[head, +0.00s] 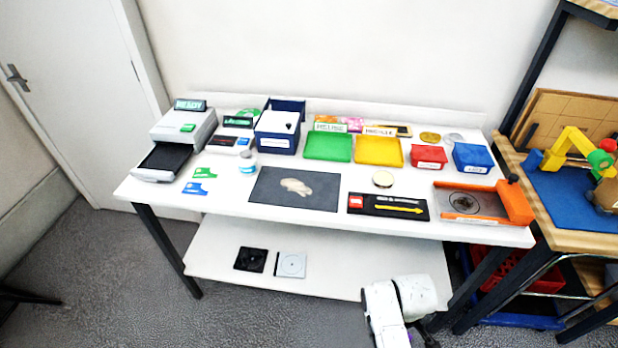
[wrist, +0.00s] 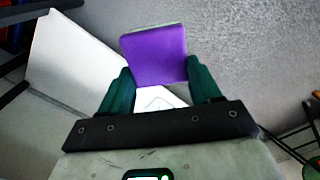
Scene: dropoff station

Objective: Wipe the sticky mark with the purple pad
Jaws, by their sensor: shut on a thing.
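The purple pad (wrist: 155,55) is held between the two green fingers of my gripper (wrist: 160,78) in the wrist view. It is a flat, square-looking pad with a pale edge along its top. A pale beige, irregular mark (head: 296,186) lies on a dark grey mat (head: 262,192) in the middle of the white table. I take this as the sticky mark. My gripper is well apart from it.
The white table (head: 225,202) also bears a card machine (head: 184,132), a green tray (head: 328,147), a yellow tray (head: 379,151), and an orange-framed device (head: 512,203) at right. A lower shelf (head: 340,270) holds two discs. A wooden workbench (head: 590,241) stands close at the right.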

